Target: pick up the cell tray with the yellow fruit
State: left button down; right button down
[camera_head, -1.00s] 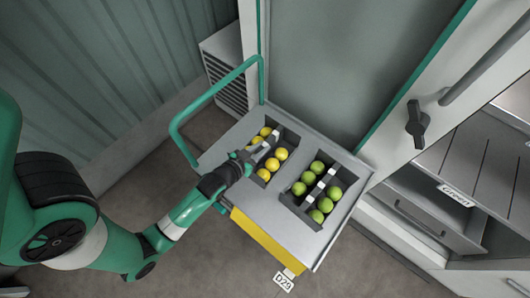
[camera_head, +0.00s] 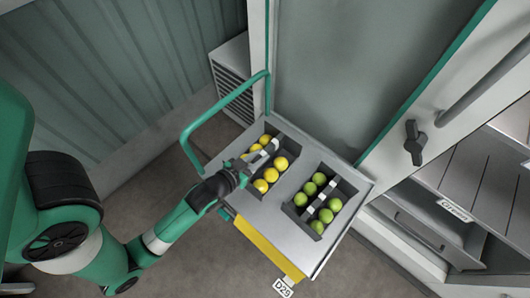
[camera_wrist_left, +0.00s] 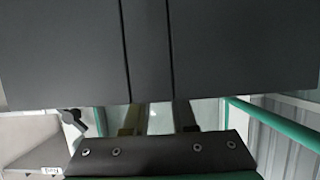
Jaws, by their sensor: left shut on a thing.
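The dark grey cell tray with the yellow fruit (camera_head: 278,137) is at the left of the trolley top in the head view. Several round yellow fruits (camera_head: 281,163) lie in it on both sides of a pale middle strip. My left gripper (camera_head: 262,157) reaches over its near side and is shut on the tray. The fingers partly hide the strip and fruit. I cannot tell whether the tray is clear of the trolley. In the left wrist view a dark grey surface fills the upper half; the fruit does not show there. My right gripper is not in view.
A second cell tray (camera_head: 350,187) with green fruit sits to the right on the trolley (camera_head: 275,222). The trolley has a green rail (camera_head: 222,103), a yellow front strip (camera_head: 262,245) and a label. A cabinet door with a dark handle (camera_head: 415,142) and a slatted shelf stand at right.

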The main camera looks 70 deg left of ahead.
pick_arm(q)
jog(key=w+d+r+b+v, duration=0.1)
jog(key=v, duration=1)
